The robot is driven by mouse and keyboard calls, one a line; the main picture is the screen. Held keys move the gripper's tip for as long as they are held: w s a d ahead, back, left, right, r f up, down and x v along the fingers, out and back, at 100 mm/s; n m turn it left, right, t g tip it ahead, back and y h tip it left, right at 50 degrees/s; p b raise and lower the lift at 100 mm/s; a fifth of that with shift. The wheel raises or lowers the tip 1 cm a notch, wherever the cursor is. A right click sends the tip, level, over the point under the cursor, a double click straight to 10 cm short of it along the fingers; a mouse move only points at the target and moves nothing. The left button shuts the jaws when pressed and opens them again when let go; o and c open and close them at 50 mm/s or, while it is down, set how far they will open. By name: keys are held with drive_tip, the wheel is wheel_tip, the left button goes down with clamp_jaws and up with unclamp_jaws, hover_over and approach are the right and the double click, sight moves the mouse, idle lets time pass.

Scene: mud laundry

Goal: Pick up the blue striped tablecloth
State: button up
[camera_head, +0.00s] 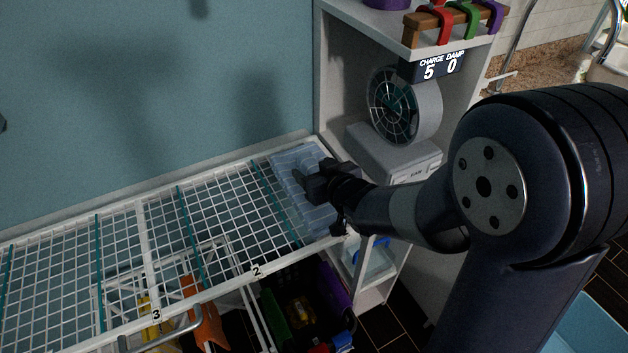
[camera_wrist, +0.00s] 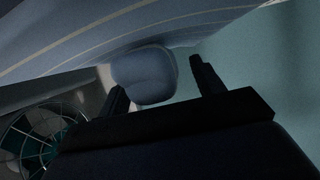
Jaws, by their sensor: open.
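The blue striped tablecloth (camera_head: 290,160) lies flat on the right end of the white wire rack. In the wrist view its pale stripes (camera_wrist: 90,45) cross the top of the picture. A rounded blue lump (camera_wrist: 145,75), seemingly part of the cloth, stands out from it between my fingers. My gripper (camera_head: 309,172) is at the cloth, over its middle. In the wrist view my gripper (camera_wrist: 157,76) is open, with one finger on each side of the lump. I cannot tell whether either finger touches it. My gripper hides part of the cloth in the head view.
The wire rack (camera_head: 140,215) is bare left of the cloth, with numbered sections. A round fan (camera_head: 403,105) stands in the shelf unit close behind my wrist and also shows in the wrist view (camera_wrist: 35,135). Bins with coloured items (camera_head: 300,310) sit below the rack. A blue wall backs it.

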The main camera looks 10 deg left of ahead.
drive_tip(key=shift+c, duration=0.2)
drive_tip(key=shift+r, duration=0.1)
drive_tip(key=c, duration=1.3)
